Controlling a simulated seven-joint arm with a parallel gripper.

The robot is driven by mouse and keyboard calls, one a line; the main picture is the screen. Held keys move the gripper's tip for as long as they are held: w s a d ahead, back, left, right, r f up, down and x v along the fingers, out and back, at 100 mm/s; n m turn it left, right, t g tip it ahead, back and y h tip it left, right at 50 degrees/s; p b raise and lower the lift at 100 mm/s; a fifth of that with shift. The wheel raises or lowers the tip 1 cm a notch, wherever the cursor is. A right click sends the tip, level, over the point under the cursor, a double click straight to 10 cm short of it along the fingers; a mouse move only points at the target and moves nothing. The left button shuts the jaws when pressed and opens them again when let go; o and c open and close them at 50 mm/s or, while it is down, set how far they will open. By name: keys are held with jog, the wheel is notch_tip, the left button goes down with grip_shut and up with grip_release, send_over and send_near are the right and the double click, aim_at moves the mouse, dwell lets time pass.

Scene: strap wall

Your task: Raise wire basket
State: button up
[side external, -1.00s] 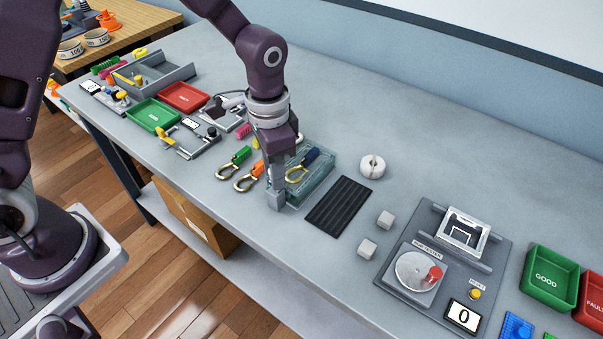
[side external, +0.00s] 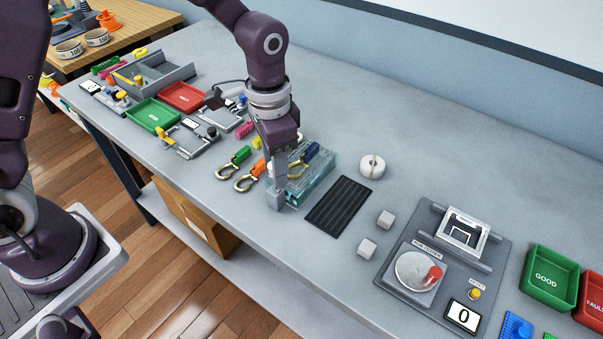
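The wire basket (side external: 318,181) is a teal, see-through box on the grey bench at the middle of the view. A clip with a dark blue handle (side external: 312,151) and a yellow loop rests in it. My gripper (side external: 277,200) points down at the basket's near left end, with a grey finger in front of that end. The other finger is not clearly visible, so I cannot tell whether the gripper is closed on the basket. The gap between the basket's underside and the bench is too small to judge.
Clips with green (side external: 241,154) and orange (side external: 258,167) handles lie just left of my gripper. A black ribbed mat (side external: 338,206) lies right of the basket. A white round piece (side external: 372,167) and two grey cubes (side external: 367,248) stand farther right.

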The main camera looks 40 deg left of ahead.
jog(key=shift+a+r, duration=0.1)
jog(key=shift+a+r, duration=0.1)
jog(key=shift+r, duration=2.8)
jog(key=shift+c, duration=1.1)
notch_tip(320, 180, up, 6)
jog(key=shift+f, duration=0.1)
jog(key=c, duration=0.4)
jog(key=shift+c, duration=0.2)
